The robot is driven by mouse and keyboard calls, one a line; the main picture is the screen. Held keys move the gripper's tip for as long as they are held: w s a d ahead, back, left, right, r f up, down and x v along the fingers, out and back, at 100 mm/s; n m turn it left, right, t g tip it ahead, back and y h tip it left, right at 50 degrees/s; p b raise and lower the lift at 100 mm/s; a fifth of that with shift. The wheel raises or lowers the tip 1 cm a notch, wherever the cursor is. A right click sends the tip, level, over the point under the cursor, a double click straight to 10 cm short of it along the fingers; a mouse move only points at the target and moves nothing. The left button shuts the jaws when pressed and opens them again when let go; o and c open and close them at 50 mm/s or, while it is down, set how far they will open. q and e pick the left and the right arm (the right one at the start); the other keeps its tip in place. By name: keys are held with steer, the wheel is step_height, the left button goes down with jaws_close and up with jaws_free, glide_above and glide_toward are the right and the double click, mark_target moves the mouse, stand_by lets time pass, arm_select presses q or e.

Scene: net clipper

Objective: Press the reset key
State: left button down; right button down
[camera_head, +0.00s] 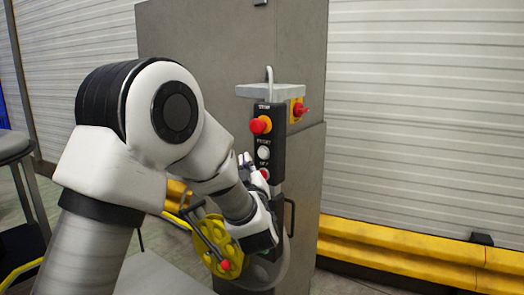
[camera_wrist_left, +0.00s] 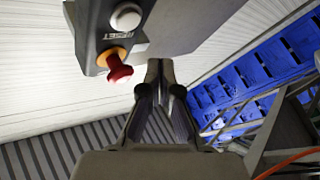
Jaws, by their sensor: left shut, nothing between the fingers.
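The reset key is a round white button (camera_head: 263,153) on a dark upright control box (camera_head: 271,180), under a red stop knob (camera_head: 261,125) with a yellow-orange base. The wrist view shows the white button (camera_wrist_left: 126,17) beside the RESET lettering, and the red knob (camera_wrist_left: 118,68) with its orange collar. My left gripper (camera_wrist_left: 160,68) is shut and empty. In the wrist view its tips are right of the red knob and lower right of the white button, with no visible contact. In the head view, my left arm partly hides the box's lower part. My right gripper is not in view.
The control box is on a tall grey cabinet (camera_head: 222,62). A red rotary switch (camera_head: 300,109) sits at its right. A yellow wheel (camera_head: 218,243) is partly behind my left arm. Yellow rails (camera_head: 420,255) run along the white wall at right. Blue panels (camera_wrist_left: 258,70) show in the wrist view.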

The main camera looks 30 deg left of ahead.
mark_target(263, 153)
arm_select(q)
steer(key=w, duration=0.3)
steer(key=shift+w+d, duration=0.15)
steer(key=shift+w, duration=0.15)
stand_by(1.1)
steer(key=shift+w, duration=0.4)
steer(key=shift+w, duration=0.4)
stand_by(0.5)
steer(key=shift+s+b, duration=0.3)
steer(key=shift+s, duration=0.55)
